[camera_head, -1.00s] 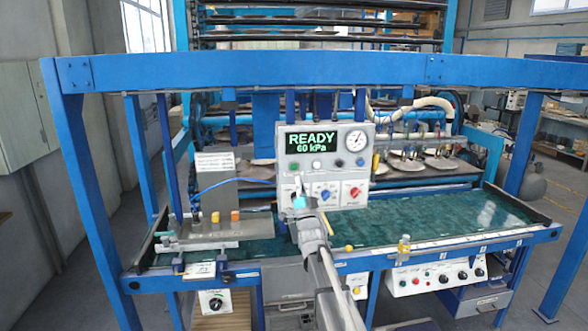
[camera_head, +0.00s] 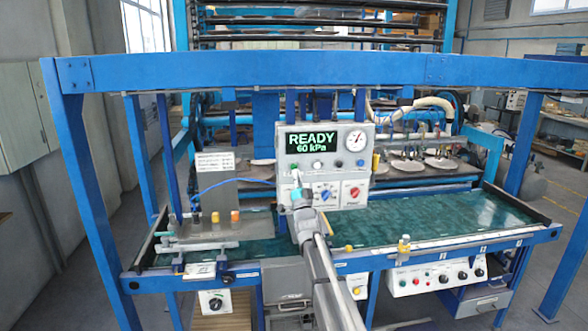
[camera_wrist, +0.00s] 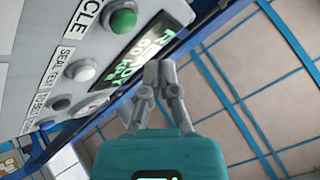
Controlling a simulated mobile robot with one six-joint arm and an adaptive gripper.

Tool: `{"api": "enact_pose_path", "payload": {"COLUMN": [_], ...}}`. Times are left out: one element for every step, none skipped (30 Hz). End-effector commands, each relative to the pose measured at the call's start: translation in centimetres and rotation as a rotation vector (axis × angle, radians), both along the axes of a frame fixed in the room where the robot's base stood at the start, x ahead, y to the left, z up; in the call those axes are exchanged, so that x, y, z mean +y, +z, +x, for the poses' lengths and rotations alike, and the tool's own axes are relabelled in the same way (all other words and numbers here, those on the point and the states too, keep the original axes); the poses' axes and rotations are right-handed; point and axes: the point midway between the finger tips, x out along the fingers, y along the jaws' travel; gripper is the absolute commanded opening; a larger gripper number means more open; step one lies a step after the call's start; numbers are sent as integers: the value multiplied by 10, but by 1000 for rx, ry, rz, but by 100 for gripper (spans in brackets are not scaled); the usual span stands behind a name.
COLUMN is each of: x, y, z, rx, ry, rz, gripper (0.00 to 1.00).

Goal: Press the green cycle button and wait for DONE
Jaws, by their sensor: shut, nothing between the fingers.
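The grey control box (camera_head: 325,130) stands behind the table edge, and its display (camera_head: 311,143) reads READY and 60 kPa in green. In the wrist view the green button (camera_wrist: 122,22) sits by the end of a label ending in "CLE", at the upper left. The display (camera_wrist: 143,50) lies beside it, partly behind my fingers. My gripper (camera_wrist: 159,74) is shut and empty, its tips in front of the panel and apart from the green button in the picture. In the head view my gripper (camera_head: 295,177) is at the panel's lower left. The exact gap is unclear.
A white SEAL TEST button (camera_wrist: 82,70) is next to the green one. Blue (camera_head: 324,195) and red (camera_head: 355,192) knobs are lower on the box. A blue crossbar (camera_head: 260,71) spans above. A fixture (camera_head: 215,231) stands at left; the green tabletop (camera_head: 420,218) is mostly clear.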

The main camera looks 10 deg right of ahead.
Motion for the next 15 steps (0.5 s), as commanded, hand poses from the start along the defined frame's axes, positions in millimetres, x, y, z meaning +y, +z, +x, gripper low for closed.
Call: {"api": "enact_pose_path", "payload": {"x": [0, 0, 0, 0, 0, 0, 0, 0, 0, 0, 0, 0, 0, 0, 0], "y": [0, 0, 0, 0, 0, 0, 0, 0, 0, 0, 0, 0, 0, 0, 0], "z": [8, 10, 14, 16, 18, 20, 22, 23, 25, 26, 26, 27, 27, 28, 28], "rx": [0, 0, 0, 0, 0, 0, 0, 0, 0, 0, 0, 0, 0, 0, 0], "ry": [0, 0, 0, 0, 0, 0, 0, 0, 0, 0, 0, 0, 0, 0, 0], "rz": [0, 0, 0, 0, 0, 0, 0, 0, 0, 0, 0, 0, 0, 0, 0], "gripper": [0, 0, 0, 0, 0, 0, 0, 0, 0, 0, 0, 0, 0, 0, 0]}}
